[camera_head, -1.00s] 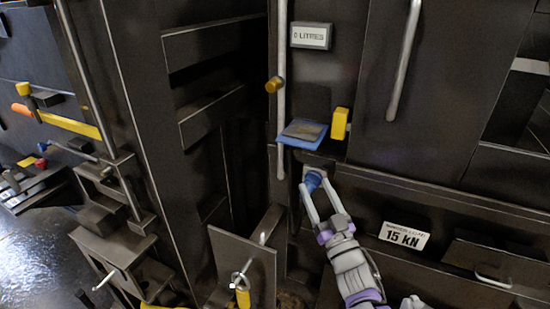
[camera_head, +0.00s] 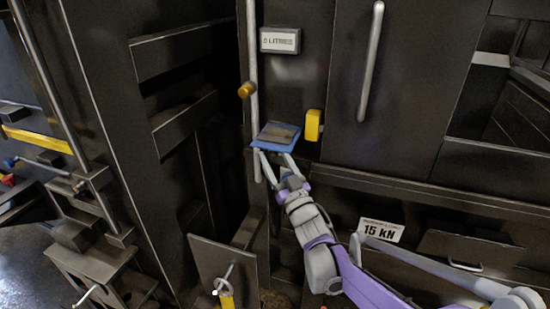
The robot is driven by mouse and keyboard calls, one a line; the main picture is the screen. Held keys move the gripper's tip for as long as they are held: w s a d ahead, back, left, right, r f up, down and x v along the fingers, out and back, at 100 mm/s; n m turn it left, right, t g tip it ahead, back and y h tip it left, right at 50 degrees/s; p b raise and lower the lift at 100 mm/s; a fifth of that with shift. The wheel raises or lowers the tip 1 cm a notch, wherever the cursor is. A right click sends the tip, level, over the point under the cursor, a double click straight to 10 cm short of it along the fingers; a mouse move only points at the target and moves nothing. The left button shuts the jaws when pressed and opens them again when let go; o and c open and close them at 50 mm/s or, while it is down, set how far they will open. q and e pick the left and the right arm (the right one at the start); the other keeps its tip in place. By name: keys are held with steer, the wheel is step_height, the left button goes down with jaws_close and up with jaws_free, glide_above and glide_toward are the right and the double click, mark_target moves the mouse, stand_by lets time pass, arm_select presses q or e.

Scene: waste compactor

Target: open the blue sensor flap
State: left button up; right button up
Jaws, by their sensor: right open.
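The blue sensor flap (camera_head: 275,135) is a flat blue-edged plate with a grey-brown centre. It juts out from the dark panel below the litres label. My right gripper (camera_head: 275,161) is open, its two pale fingers pointing up at the flap's front lower edge. The fingertips overlap that edge in the picture; I cannot tell whether they touch it. The blue knob seen earlier below the flap is hidden by my right gripper and arm. My left gripper is out of the picture.
A yellow block (camera_head: 314,124) sits just right of the flap. A vertical rod (camera_head: 254,100) with a brass knob (camera_head: 246,90) stands on the left. A door handle (camera_head: 371,60) is at upper right. The 15 kN label (camera_head: 381,229) is below.

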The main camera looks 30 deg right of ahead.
steer(key=shift+c, duration=0.3)
jaws_close()
stand_by(1.1)
